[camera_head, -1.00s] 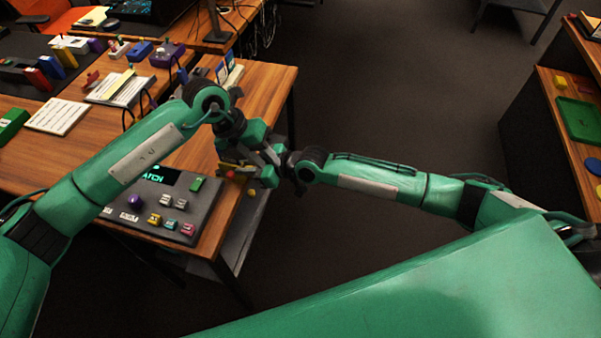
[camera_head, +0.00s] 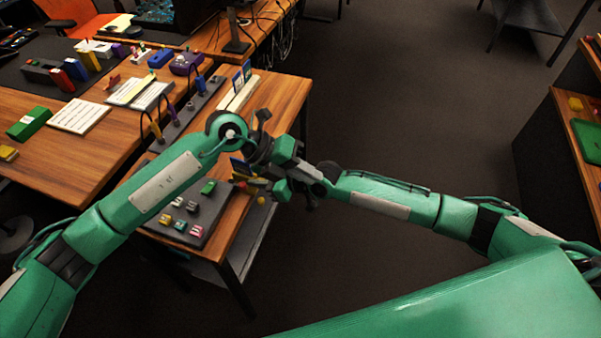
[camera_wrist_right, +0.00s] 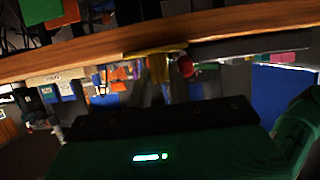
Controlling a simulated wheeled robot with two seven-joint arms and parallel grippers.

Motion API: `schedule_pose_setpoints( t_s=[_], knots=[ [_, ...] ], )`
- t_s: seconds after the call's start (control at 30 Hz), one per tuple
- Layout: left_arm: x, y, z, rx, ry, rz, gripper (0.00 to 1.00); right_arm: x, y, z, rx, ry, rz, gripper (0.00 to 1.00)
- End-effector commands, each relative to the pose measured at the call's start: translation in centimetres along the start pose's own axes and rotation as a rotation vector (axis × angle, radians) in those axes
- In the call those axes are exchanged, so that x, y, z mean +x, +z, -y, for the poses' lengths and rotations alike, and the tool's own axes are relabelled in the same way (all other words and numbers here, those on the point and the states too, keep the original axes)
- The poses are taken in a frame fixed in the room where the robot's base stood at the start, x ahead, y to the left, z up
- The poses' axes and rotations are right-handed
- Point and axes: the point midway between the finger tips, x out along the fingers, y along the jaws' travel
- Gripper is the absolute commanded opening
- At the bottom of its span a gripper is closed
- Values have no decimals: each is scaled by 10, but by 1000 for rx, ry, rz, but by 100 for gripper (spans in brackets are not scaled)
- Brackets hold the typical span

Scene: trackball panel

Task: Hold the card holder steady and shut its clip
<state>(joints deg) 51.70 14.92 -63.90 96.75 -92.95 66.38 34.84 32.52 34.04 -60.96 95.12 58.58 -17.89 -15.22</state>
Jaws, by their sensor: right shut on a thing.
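The card holder (camera_head: 238,167) shows as a small blue and yellow piece at the right edge of the desk, partly hidden by my grippers. A red part and a yellow part sit beside it. The right wrist view shows a yellow piece (camera_wrist_right: 155,50) and a red knob (camera_wrist_right: 185,66) at the fingers. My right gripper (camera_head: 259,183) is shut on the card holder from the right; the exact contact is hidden. I cannot tell whether the clip is open or shut.
A dark button panel (camera_head: 190,212) lies on the desk to the left of the grippers. A strip with cables (camera_head: 175,115) and white holders with blue cards (camera_head: 240,90) stand behind. Open floor (camera_head: 420,110) lies to the right of the desk.

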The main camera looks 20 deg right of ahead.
Motion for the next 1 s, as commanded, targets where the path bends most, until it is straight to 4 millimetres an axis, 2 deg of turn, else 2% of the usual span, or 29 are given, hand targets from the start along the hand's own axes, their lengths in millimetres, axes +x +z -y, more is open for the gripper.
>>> schedule_pose_setpoints(
  t_s=[0.03, 0.07, 0.17, 0.27, 0.37, 0.5, 0.6, 0.7, 0.8, 0.9, 1.0],
  knots=[
    [0, 0, 0, 0, 0, 0, 5, 1, 2, 4, 2, -7, 4, 0],
    [0, 0, 0, 0, 1, 0, 0, 1, 2, 4, 3, -7, 4, 0],
    [-2, -1, -4, 9, 16, 2, 0, 1, 3, 5, 3, -8, 5, 0],
    [-11, -4, -19, 48, 85, 11, 0, 1, 3, 5, 3, -8, 5, 0],
    [-30, -10, -46, 120, 215, 26, 0, 1, 3, 5, 3, -9, 5, 0],
    [-68, -20, -90, 230, 441, 46, 0, 1, 3, 5, 3, -9, 6, 0],
    [-94, -26, -114, 293, 584, 56, 0, 1, 4, 6, 3, -10, 6, 0],
    [-117, -30, -130, 337, 694, 64, 0, 2, 4, 6, 4, -10, 6, 0],
    [-131, -32, -139, 362, 761, 69, 0, 2, 4, 6, 4, -10, 6, 0],
    [-134, -32, -146, 371, 789, 70, 0, 2, 4, 6, 4, -11, 6, 0],
    [-126, -30, -154, 371, 791, 69, 0, 2, 4, 7, 4, -11, 6, 0]
  ],
)
